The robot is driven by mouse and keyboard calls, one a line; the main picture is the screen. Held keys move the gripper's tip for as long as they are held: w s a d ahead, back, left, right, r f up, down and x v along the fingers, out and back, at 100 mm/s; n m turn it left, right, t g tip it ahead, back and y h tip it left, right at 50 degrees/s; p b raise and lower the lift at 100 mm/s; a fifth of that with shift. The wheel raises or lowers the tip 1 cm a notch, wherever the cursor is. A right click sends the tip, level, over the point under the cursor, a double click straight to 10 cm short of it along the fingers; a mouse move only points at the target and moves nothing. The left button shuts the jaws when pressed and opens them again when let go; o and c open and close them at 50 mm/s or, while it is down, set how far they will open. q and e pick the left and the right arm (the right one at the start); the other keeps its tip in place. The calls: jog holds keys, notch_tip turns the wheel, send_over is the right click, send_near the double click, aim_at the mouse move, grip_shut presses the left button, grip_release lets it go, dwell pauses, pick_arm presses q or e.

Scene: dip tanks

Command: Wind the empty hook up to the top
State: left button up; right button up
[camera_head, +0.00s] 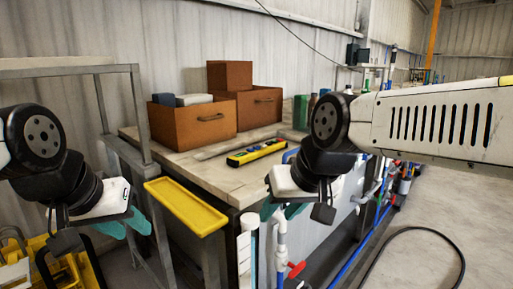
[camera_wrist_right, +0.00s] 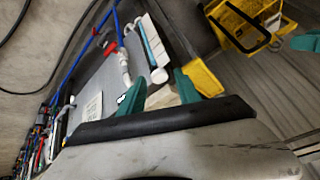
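I cannot make out an empty hook, or a winch or crank for it, in either view. My left gripper (camera_head: 124,226) hangs at the lower left of the head view, its teal fingers apart with nothing seen between them. My right gripper (camera_head: 282,210) is in front of the bench's near corner, pointing down. In the right wrist view the right gripper's teal fingers (camera_wrist_right: 160,92) stand apart, with no object held. Parts of both grippers' fingers are hidden by their own housings.
A wooden bench (camera_head: 222,166) carries brown boxes (camera_head: 195,122) and a yellow level (camera_head: 257,152). A yellow tray (camera_head: 186,207) sits at its left end. White pipes with a red valve handle (camera_head: 297,269) stand below the right gripper. A black hose (camera_head: 462,262) lies on open floor.

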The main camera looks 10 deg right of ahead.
jog(key=shift+d, duration=0.15)
grip_shut()
dwell(1.9)
